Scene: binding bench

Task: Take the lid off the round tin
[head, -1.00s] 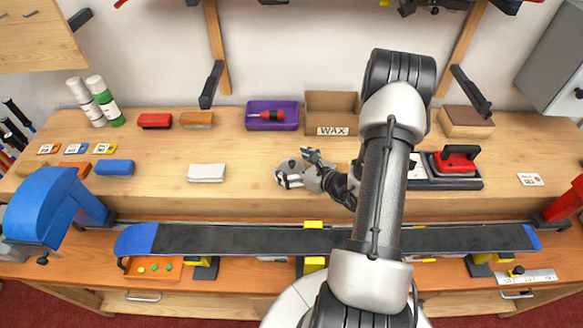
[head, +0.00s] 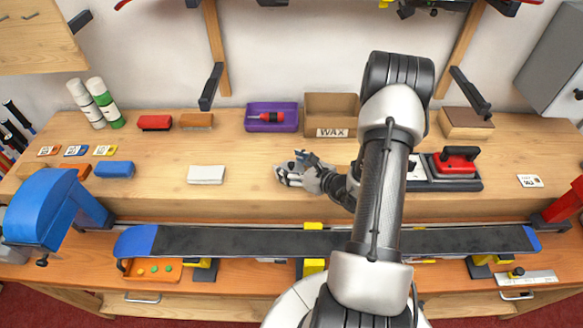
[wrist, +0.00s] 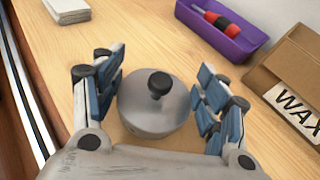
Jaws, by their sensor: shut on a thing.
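The round tin's grey lid (wrist: 165,112), with a black knob (wrist: 159,84) on top, is between the fingers in the wrist view. My gripper (wrist: 158,95) is shut on the lid from both sides, with blue pads at its left and right edges. In the head view my gripper (head: 295,171) is low over the middle of the bench and largely hides the tin. The tin's body is mostly hidden beneath the lid, and I cannot tell whether any gap separates them.
A purple tray (head: 272,117) with a red screwdriver and a cardboard WAX box (head: 331,112) stand behind. A long dark ski (head: 270,241) runs along the front.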

